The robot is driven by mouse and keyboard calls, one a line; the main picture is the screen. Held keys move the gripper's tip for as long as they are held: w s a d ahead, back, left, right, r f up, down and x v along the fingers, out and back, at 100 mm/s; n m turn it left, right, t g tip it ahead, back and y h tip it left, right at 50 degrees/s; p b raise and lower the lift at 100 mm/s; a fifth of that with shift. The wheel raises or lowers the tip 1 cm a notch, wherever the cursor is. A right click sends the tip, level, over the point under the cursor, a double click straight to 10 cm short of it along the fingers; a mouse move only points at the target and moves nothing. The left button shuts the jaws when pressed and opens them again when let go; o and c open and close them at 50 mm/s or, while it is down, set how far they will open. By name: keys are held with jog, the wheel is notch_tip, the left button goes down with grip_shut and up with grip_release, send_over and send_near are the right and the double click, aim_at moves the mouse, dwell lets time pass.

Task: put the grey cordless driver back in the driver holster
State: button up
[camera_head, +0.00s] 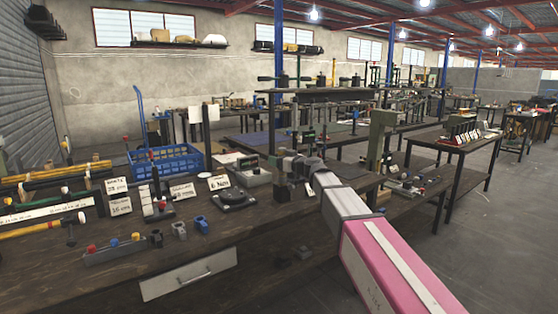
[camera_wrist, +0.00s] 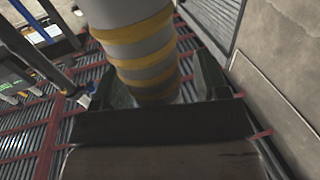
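My gripper (camera_head: 288,163) is over the right part of the near bench in the head view. In the wrist view my gripper (camera_wrist: 160,88) has its two dark fingers on either side of a grey cylinder with yellow bands. I take this for the grey cordless driver (camera_wrist: 140,40), held between the fingers. In the head view an upright grey body, seemingly the driver (camera_head: 282,184), shows just below the gripper. Its lower end is hard to separate from the bench clutter behind. I cannot pick out the driver holster with certainty in either view.
The near bench (camera_head: 120,270) carries a blue crate (camera_head: 165,162), a black round device (camera_head: 234,198), several white label cards and small coloured blocks. Yellow and green bars lie at the left. A tall grey-green press (camera_head: 377,145) stands right of my gripper. Open floor lies at the right.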

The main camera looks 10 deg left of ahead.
jog(key=shift+d, duration=0.1)
jog(key=v, duration=1)
jog(key=shift+s+d, duration=0.15)
jog(key=shift+d, duration=0.15)
jog(key=shift+f, duration=0.1)
jog(key=s+d+f+m+g+h, duration=0.1)
jog(key=s+d+f+m+h, duration=0.15)
jog(key=d+f, duration=0.4)
jog(key=s+d+f+m+g+h, duration=0.1)
jog(key=s+d+f+g+h, duration=0.2)
jog(key=f, duration=0.7)
jog(key=s+d+f+m+h, duration=0.1)
jog(key=d+f+m+h, duration=0.1)
jog(key=d+f, duration=0.5)
jog(key=s+d+f+m+g+h, duration=0.2)
jog(key=s+d+f+m+h, duration=0.1)
jog(key=s+d+f, duration=0.4)
jog(key=s+d+f+m+g+h, duration=0.2)
jog(key=s+d+f+m+h, duration=0.2)
jog(key=s+d+f, duration=0.3)
jog(key=d+f+h, duration=0.1)
jog(key=d+f, duration=0.2)
jog(key=d, duration=0.3)
